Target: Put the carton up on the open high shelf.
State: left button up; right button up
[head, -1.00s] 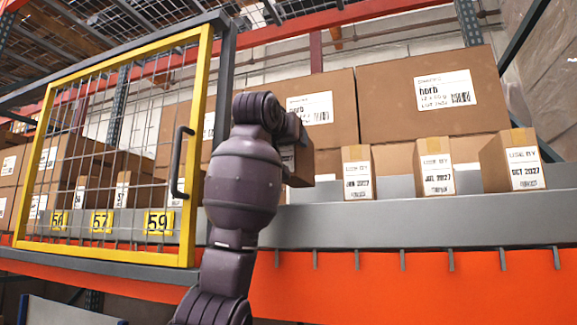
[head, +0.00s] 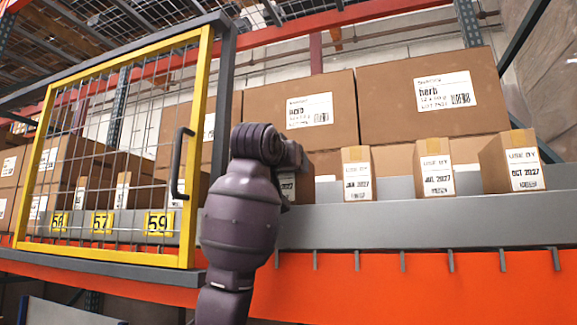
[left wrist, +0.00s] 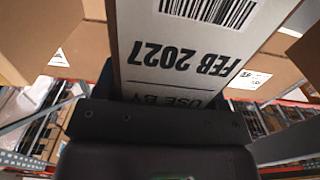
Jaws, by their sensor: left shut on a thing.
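The carton (left wrist: 185,45) fills the middle of the left wrist view, its white label reading USE BY FEB 2027 upside down. My left gripper (left wrist: 160,103) is shut on it. In the head view my left arm rises in front of the open high shelf (head: 400,222), right of the mesh door, and hides the gripper and most of the carton. A small labelled brown face shows beside the wrist; I cannot tell whether it is the held carton. Whether the carton touches the shelf is not clear. My right gripper is not in view.
Small dated cartons (head: 357,173) stand spaced along the shelf front, with large herb boxes (head: 418,95) behind. A yellow-framed mesh door (head: 188,235) covers the left bay, its dark handle (head: 178,165) close to my arm. An orange beam (head: 400,285) runs below the grey ledge.

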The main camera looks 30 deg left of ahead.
pick_arm(q)
jog(key=o, duration=1.1)
jog(key=shift+o, duration=0.4)
